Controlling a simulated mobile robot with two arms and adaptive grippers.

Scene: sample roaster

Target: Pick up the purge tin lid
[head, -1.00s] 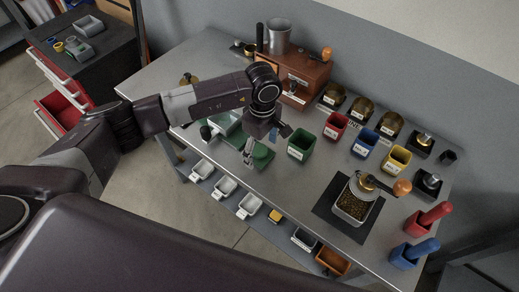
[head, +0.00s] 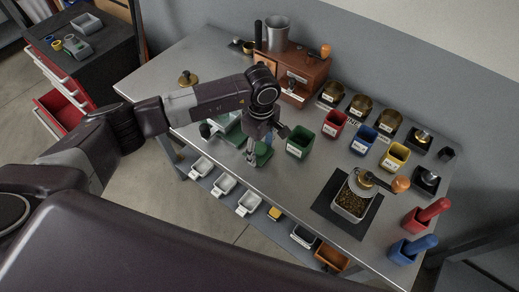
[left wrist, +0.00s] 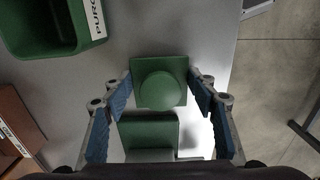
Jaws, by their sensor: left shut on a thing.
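The purge tin lid is a green square plate with a round knob (left wrist: 158,90). In the left wrist view it sits between the blue-padded fingers of my left gripper (left wrist: 163,88), which is shut on it. In the head view my left gripper (head: 258,158) points down near the table's front edge, and the lid (head: 264,156) is partly hidden behind its fingers. The open green purge tin (head: 299,141) stands just to the right; it also shows at the upper left of the left wrist view (left wrist: 57,22). My right gripper is not in view.
A green and white device (head: 225,122) stands close to the left of the gripper. Red (head: 334,124), blue (head: 364,140) and yellow (head: 396,156) tins stand to the right. A wooden-brown roaster (head: 303,75) is behind.

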